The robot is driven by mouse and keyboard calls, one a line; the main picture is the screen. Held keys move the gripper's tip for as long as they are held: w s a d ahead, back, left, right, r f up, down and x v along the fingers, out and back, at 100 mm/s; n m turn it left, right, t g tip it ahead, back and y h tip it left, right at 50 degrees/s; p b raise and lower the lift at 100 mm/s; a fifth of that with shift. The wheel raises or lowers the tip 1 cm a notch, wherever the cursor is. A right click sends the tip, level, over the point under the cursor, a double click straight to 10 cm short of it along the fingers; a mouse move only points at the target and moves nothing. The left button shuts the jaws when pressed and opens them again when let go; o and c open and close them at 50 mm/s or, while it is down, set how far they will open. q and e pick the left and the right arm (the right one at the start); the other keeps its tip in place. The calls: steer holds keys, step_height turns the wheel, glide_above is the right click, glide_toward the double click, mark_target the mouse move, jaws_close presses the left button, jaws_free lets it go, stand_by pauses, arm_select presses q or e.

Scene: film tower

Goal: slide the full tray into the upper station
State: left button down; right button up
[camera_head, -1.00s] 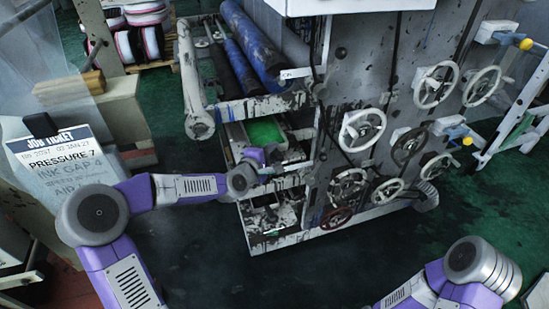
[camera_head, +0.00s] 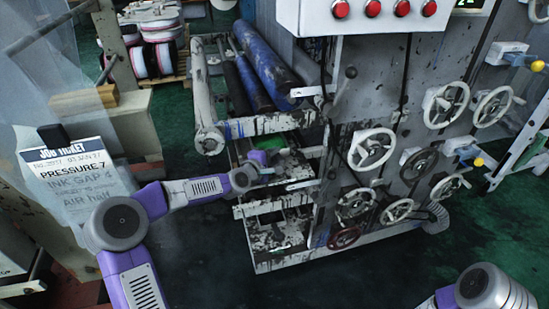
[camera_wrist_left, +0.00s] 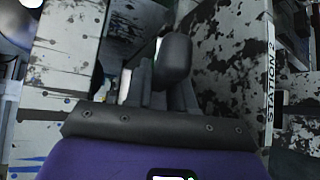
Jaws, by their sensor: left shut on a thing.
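The full tray's green contents (camera_head: 268,143) show inside the upper station (camera_head: 305,153) of the machine, below the rollers. The machine's frame and my gripper hide most of the tray, so I cannot tell how deep it sits. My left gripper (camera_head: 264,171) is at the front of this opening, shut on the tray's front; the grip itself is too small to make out. In the left wrist view, a dark rounded piece (camera_wrist_left: 172,60) stands at the fingers, between ink-spattered walls. My right gripper is out of view; only part of that arm shows.
A lower station (camera_head: 275,232) opens below, with spattered parts inside. Several handwheels (camera_head: 372,150) stick out from the machine's side. A "STATION 2" label (camera_wrist_left: 270,88) shows in the left wrist view. A job ticket (camera_head: 75,175) stands at left. The floor in front is clear.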

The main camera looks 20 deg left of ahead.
arm_select(q)
steer(key=shift+r, duration=0.1)
steer(key=c, duration=0.9)
jaws_free()
